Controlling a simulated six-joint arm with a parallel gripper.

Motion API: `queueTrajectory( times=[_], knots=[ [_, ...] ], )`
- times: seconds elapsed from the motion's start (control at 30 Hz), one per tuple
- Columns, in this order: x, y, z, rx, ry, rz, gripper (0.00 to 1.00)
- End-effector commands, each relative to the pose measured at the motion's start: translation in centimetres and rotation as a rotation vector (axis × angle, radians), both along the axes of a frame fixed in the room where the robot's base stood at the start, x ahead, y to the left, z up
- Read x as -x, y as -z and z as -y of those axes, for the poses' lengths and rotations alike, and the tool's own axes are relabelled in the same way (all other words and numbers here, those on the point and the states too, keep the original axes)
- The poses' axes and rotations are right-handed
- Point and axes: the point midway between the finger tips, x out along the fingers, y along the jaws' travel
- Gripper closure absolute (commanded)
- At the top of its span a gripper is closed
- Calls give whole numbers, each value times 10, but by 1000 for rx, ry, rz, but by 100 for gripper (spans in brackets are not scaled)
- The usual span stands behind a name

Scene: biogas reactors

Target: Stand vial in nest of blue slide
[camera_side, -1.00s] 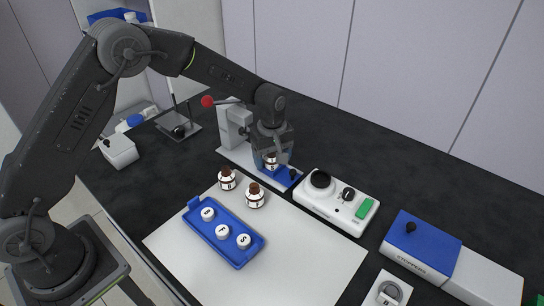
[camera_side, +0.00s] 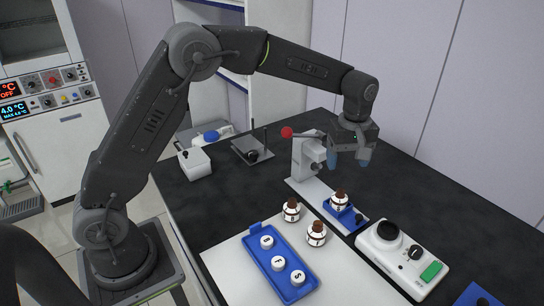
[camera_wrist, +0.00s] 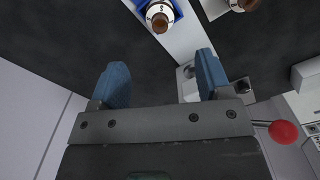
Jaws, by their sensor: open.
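A brown vial with a white label (camera_side: 339,200) stands upright on the blue slide (camera_side: 351,220), at the foot of the lever press; the nest itself is hidden under it. In the wrist view, the vial (camera_wrist: 160,17) is at the top, its label reading S, with part of the blue slide (camera_wrist: 176,8) around it. My gripper (camera_side: 347,161) is open and empty, above and apart from the vial.
A white press with a red-knobbed lever (camera_side: 305,156) stands beside my gripper. Two more brown vials (camera_side: 291,211) (camera_side: 316,233) stand near a blue tray (camera_side: 272,252) of white lettered stoppers. A white device with a black knob (camera_side: 402,258) sits right of the slide.

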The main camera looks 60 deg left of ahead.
Motion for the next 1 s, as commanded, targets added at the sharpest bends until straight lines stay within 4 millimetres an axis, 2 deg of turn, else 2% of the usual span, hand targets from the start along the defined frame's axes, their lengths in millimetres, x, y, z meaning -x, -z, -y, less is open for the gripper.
queueTrajectory(
  times=[0.13,0.23,0.4,0.53,0.67,0.8,0.9,1.0],
  knots=[
    [13,-21,-5,3,56,31,29],
    [37,-50,-12,1,152,78,29],
    [99,-96,-27,-21,376,179,29],
    [151,-117,-37,-57,547,254,29],
    [203,-123,-44,-111,717,326,29],
    [252,-116,-50,-177,882,387,29],
    [277,-108,-53,-220,973,417,29],
    [291,-100,-54,-250,1034,434,29]
  ],
)
